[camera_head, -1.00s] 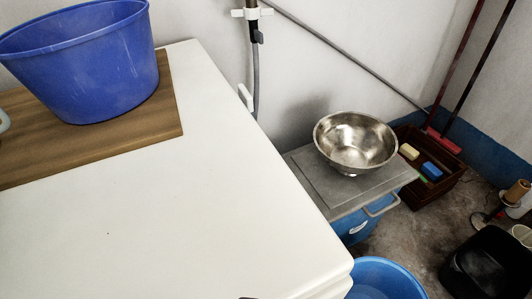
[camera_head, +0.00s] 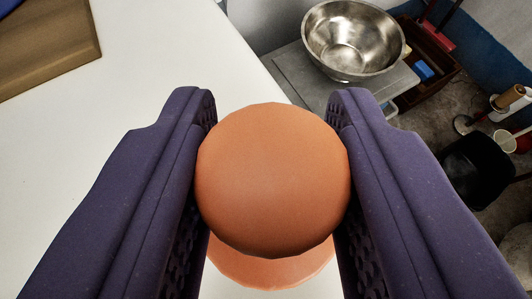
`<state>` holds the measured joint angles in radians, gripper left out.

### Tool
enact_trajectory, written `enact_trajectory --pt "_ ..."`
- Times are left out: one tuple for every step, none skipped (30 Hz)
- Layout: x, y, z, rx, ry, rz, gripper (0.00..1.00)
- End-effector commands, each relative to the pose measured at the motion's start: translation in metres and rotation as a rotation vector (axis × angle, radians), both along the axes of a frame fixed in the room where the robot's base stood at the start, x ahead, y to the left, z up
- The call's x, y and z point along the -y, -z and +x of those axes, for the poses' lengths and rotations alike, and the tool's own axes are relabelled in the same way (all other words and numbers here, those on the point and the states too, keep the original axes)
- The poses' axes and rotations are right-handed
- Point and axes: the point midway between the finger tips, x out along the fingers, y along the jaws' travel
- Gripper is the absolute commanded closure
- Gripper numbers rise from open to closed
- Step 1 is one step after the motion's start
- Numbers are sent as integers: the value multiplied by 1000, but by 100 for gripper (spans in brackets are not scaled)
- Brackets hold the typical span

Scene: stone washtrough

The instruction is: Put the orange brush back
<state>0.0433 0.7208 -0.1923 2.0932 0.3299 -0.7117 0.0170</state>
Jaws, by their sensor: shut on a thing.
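My gripper (camera_head: 272,125) fills the lower middle of the view, its two dark purple fingers on either side of the orange brush (camera_head: 272,185). The gripper is shut on the brush's round orange knob.
A steel bowl (camera_head: 352,40) sits on a grey-topped cabinet (camera_head: 300,68) beyond the white surface's edge. A wooden board (camera_head: 45,50) lies at the upper left. A black bucket (camera_head: 478,170) and several small things stand on the floor at right.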

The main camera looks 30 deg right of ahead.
Motion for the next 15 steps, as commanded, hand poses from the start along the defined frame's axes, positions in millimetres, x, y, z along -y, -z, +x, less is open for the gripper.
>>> enact_trajectory --pt "0 0 0 -2 0 1 100" --pt "0 -1 0 -2 0 1 100" --pt "0 -1 0 -2 0 1 100" --pt "0 -1 0 -2 0 1 100" --pt "0 -1 0 -2 0 1 100" --pt "0 0 0 -1 0 0 100" --pt "0 1 0 -1 0 0 100" --pt "0 2 0 -1 0 0 100" --pt "0 1 0 -2 0 1 53" --pt "0 1 -1 -2 0 1 46" --pt "0 1 -1 -2 0 1 39" --pt "0 1 0 -1 0 0 36" --pt "0 1 -1 -1 0 0 36" --pt "0 1 0 -1 0 0 36" --pt "0 1 0 -1 0 0 36"
